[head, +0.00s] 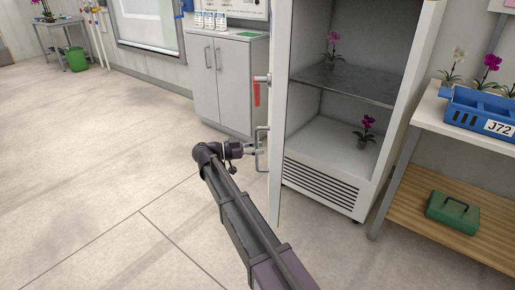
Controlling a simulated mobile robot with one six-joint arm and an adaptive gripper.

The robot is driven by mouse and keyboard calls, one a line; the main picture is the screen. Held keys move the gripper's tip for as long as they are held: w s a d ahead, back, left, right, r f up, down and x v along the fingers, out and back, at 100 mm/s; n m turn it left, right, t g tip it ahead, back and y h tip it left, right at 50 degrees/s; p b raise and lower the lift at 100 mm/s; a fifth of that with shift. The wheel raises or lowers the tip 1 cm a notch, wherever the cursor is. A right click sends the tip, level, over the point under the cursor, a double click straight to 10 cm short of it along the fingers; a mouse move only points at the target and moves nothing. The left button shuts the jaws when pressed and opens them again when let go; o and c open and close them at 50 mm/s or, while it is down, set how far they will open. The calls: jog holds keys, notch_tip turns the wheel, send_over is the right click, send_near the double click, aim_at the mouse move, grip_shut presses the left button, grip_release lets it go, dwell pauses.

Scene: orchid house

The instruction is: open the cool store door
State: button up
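The cool store (325,172) is a tall white cabinet right of centre, with its inside in plain view. Its white door (277,120) stands swung open, seen almost edge-on at the cabinet's left side and reaching toward me. A grey bar handle (262,150) sticks out to the left from the door's outer face. A red lever (257,93) sits above it. My gripper (254,150) is at the bar handle, from its left side. The fingers are too small to tell whether they are open, closed around the bar or only beside it.
Potted orchids stand on the store's shelf (345,84) and floor. A bench (445,115) with a blue crate (480,112) and a green toolbox (453,212) stands close on the right. A grey cupboard (222,85) stands behind the door. The floor (90,170) at left is clear.

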jog(key=shift+w, duration=0.1)
dwell(0.3)
jog(key=shift+a, duration=0.2)
jog(key=v, duration=1.1)
jog(key=shift+a, duration=0.3)
